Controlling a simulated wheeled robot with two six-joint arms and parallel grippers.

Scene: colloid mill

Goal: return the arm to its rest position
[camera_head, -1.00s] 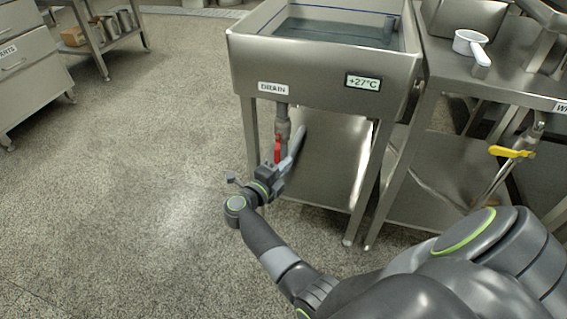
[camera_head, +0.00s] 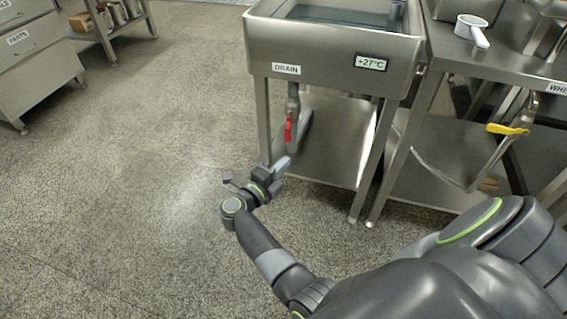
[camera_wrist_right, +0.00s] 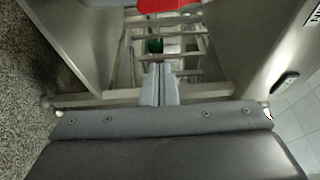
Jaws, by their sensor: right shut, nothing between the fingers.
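My right arm reaches from the lower right into the head view. Its gripper (camera_head: 283,164) is in front of the steel sink's open frame, below and slightly left of the red drain valve handle (camera_head: 288,132). In the right wrist view the two grey fingers (camera_wrist_right: 160,84) are together with nothing between them. The red handle also shows at the top edge of that view (camera_wrist_right: 170,4), apart from the fingertips. My left gripper is not in either view.
The sink (camera_head: 330,45) stands on legs with a lower shelf (camera_head: 325,165). A steel table with a white scoop (camera_head: 472,28) and a yellow valve handle (camera_head: 507,129) is to the right. Drawers (camera_head: 35,65) stand at the far left. The floor at left is clear.

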